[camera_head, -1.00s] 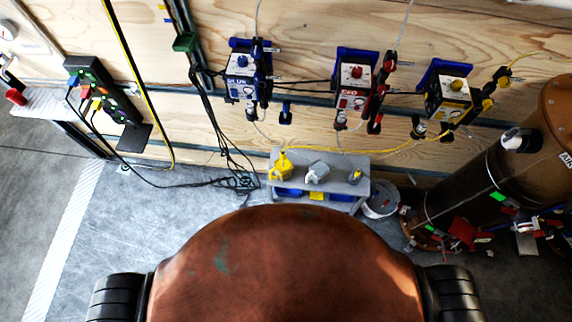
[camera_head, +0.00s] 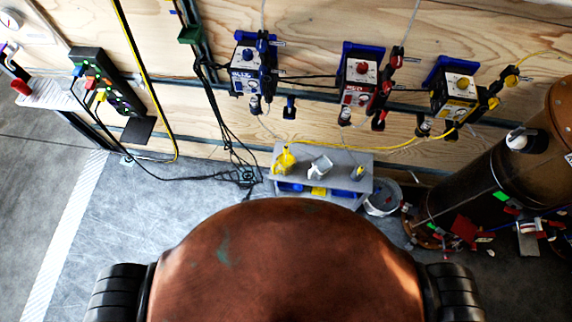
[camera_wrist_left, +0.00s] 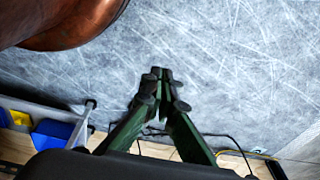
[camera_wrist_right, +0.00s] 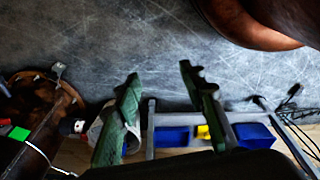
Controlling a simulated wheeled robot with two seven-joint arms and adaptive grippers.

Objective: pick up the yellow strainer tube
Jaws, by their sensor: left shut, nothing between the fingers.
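On the grey bench (camera_head: 340,158) in the head view stand a yellow vessel (camera_head: 284,160), a light grey one (camera_head: 320,167) and a small part with some yellow (camera_head: 358,172). Above, a yellow-marked unit (camera_head: 454,92) hangs on the wall with a small pale tube-like part (camera_head: 424,125) below it. I cannot tell for sure which of these is the yellow strainer tube. My left gripper (camera_wrist_left: 161,75) is shut and empty over the floor in its wrist view. My right gripper (camera_wrist_right: 160,74) is open and empty in its wrist view. Neither gripper shows in the head view.
Blue (camera_head: 249,65) and red (camera_head: 358,72) wall units hang left of the yellow one. A bucket (camera_head: 382,198) stands right of the bench and a large brown tank (camera_head: 500,160) beyond it. Cables (camera_head: 238,165) trail to the floor. The floor at left is clear.

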